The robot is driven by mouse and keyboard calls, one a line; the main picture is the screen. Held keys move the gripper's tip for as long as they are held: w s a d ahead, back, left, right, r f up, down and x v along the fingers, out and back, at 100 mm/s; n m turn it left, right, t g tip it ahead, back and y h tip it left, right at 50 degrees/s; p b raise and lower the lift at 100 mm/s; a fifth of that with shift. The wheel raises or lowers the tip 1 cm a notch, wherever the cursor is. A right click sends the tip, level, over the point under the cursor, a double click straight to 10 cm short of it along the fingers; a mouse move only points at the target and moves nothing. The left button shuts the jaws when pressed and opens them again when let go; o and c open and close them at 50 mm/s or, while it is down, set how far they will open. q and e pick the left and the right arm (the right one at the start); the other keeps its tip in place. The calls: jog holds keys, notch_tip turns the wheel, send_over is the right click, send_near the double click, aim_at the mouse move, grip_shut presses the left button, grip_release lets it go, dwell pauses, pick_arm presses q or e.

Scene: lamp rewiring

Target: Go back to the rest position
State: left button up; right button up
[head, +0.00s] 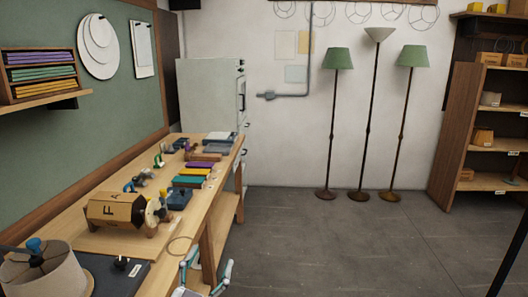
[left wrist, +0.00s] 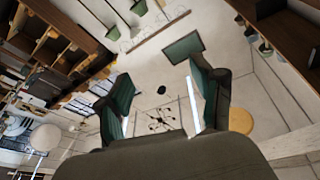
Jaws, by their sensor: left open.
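My left gripper (head: 207,266) is low in the head view, beside the front edge of the wooden workbench (head: 225,165). Its two fingers stand apart with nothing between them. In the left wrist view the same gripper (left wrist: 160,75) shows its two green-padded fingers spread wide and empty, with the room tilted behind them. My right gripper is in neither view.
The bench holds a wooden drum-shaped piece (head: 110,210), small tools and coloured blocks. A lampshade (head: 42,275) is at near left. Three floor lamps (head: 368,120) stand by the back wall, left of a shelf unit (head: 455,130). The grey floor (head: 350,245) is clear.

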pick_arm(q)
jog(key=s+a+f+n+g+y, duration=0.3)
jog(key=s+a+f+g, duration=0.1)
jog(key=f, duration=0.4)
jog(key=s+a+f+n+g+y, duration=0.25)
jog(key=s+a+f+g, duration=0.2)
jog(key=f, duration=0.35)
jog(key=s+a+f+g, duration=0.1)
jog(key=s+f+g, duration=0.35)
jog(key=s, duration=0.55)
jog(key=s+f+g, duration=0.4)
jog(key=s+f, duration=0.2)
jog(key=s, duration=0.4)
notch_tip(320, 180, down, 31)
jog(key=m+g+b, duration=0.1)
jog(key=b, duration=0.4)
jog(key=s+a+f+b, duration=0.1)
jog(key=s+f+b, duration=0.1)
jog(key=s+f, duration=0.6)
jog(key=s+a+f+g+b, duration=0.1)
jog(key=s+a+f+b, duration=0.1)
jog(key=s+f, duration=0.7)
notch_tip(320, 180, down, 4)
jog(key=shift+f+b, duration=0.15)
jog(key=shift+b, duration=0.35)
